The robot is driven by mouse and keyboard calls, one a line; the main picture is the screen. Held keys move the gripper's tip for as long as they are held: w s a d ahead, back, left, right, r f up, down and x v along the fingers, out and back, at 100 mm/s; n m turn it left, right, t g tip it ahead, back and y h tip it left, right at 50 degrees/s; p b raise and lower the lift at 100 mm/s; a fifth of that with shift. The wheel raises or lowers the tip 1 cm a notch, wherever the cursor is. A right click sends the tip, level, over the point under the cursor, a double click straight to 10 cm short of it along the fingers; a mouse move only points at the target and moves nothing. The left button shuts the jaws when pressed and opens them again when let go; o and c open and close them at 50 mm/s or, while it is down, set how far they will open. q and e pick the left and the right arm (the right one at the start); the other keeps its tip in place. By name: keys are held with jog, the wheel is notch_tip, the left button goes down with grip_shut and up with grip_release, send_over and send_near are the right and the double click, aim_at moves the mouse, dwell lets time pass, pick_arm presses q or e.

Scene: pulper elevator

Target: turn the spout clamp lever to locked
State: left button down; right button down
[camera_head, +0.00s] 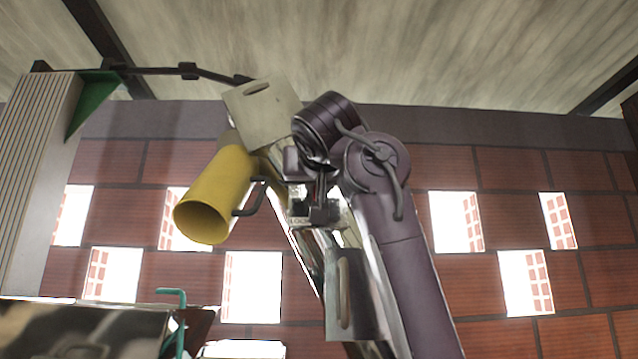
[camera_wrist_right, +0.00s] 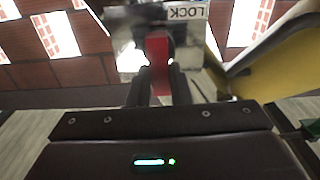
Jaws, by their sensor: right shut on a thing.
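The yellow spout (camera_head: 213,198) hangs tilted at the centre left of the head view, its open mouth toward the lower left. It also shows at the right of the wrist view (camera_wrist_right: 285,68). A red clamp lever (camera_wrist_right: 159,66) stands between the two dark fingers of my right gripper (camera_wrist_right: 158,84), which is shut on it. Behind it is a metal plate with a LOCK label (camera_wrist_right: 186,12), upside down in the wrist view. In the head view my right gripper (camera_head: 318,198) is beside the spout and hides the lever. My left gripper is in neither view.
A pale box-like elevator head (camera_head: 262,106) sits above the spout. A corrugated panel (camera_head: 35,165) stands at the far left. A teal bent rod (camera_head: 180,318) and a metal surface (camera_head: 80,325) are at the lower left. A brick wall (camera_head: 495,200) lies behind.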

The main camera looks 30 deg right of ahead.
jog(key=n, duration=0.4)
jog(key=a+f+n, duration=0.1)
jog(key=n, duration=0.4)
jog(key=w+n, duration=0.1)
jog(key=n, duration=0.4)
jog(key=shift+a+f, duration=0.2)
jog(key=shift+f, duration=0.05)
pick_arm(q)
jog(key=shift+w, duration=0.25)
pick_arm(e)
jog(key=shift+f+n, duration=0.15)
jog(key=shift+n, duration=1.55)
jog(key=shift+a, duration=0.1)
